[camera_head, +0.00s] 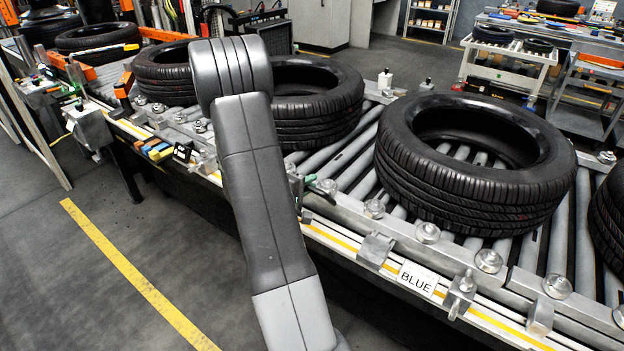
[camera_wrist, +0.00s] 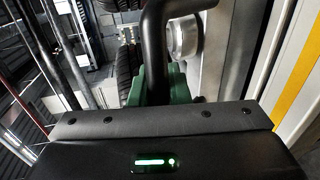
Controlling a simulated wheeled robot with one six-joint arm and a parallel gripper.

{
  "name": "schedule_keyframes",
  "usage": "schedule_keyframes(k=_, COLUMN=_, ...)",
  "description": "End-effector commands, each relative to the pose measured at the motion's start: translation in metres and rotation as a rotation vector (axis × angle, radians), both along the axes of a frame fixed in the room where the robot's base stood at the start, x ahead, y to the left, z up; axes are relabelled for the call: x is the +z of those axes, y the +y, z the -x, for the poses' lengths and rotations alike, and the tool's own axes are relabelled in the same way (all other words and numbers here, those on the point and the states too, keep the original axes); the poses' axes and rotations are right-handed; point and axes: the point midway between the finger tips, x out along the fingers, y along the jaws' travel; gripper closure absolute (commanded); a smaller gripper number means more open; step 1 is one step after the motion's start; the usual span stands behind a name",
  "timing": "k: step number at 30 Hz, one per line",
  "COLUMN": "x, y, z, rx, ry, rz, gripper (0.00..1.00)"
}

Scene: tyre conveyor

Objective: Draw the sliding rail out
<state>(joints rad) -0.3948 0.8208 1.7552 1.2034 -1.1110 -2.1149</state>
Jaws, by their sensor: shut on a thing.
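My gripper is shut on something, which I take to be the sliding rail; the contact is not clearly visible. A green part (camera_wrist: 172,88) sits beside the black bar, and a small green piece (camera_head: 311,178) shows beside my arm in the camera_head view. I cannot tell how far the sliding rail is drawn out.
A roller conveyor (camera_head: 352,150) runs across the picture with several tyres, one large tyre (camera_head: 440,185) at centre right. The floor (camera_head: 90,240) at front left is clear, with a yellow line. A cart (camera_head: 505,70) stands behind.

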Motion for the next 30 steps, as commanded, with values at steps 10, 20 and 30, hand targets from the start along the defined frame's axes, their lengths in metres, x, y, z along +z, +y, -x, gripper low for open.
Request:
schedule_keyframes(k=10, x=0.0, y=0.0, z=-0.001, rx=0.001, ry=-0.001, rz=0.0, gripper=0.62)
schedule_keyframes(k=20, x=0.003, y=0.009, z=0.009, rx=0.004, ry=-0.002, rz=-0.001, gripper=0.62)
schedule_keyframes(k=30, x=0.018, y=0.05, z=0.067, rx=0.006, ry=-0.003, rz=-0.001, gripper=0.62)
